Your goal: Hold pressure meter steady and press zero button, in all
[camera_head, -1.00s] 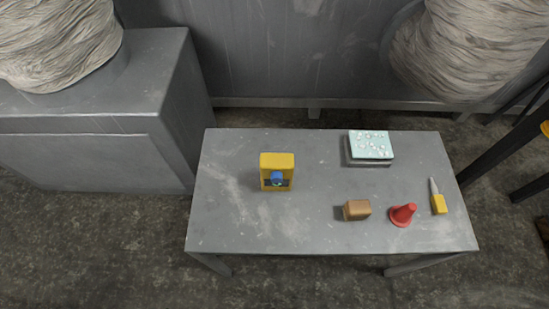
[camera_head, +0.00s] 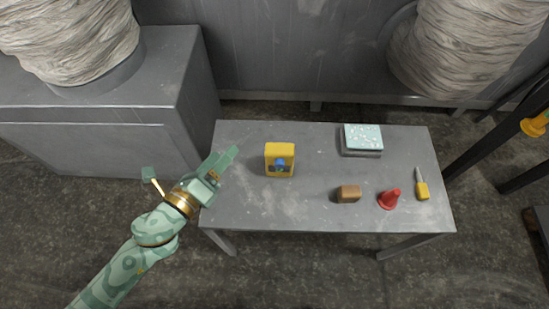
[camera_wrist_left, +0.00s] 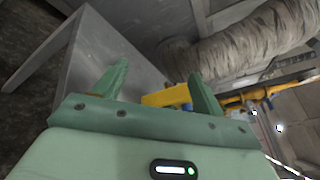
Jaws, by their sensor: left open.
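The pressure meter is a yellow box (camera_head: 279,151) with a blue round part on its front. It stands upright on the left half of the grey table (camera_head: 300,213). My left gripper (camera_head: 229,158) is over the table's left edge, to the left of the meter and apart from it in the head view. In the left wrist view the two green fingers of the left gripper (camera_wrist_left: 155,85) are spread with nothing held. The yellow meter (camera_wrist_left: 168,96) shows there partly behind the right finger. Which part is the zero button is too small to tell. My right gripper is not seen.
A brown block (camera_head: 348,194), a red cone (camera_head: 389,199) and a yellow-handled tool (camera_head: 422,189) lie on the right of the table. A pale green-topped box (camera_head: 362,138) sits at the back right. A grey cabinet (camera_head: 95,148) stands at the left.

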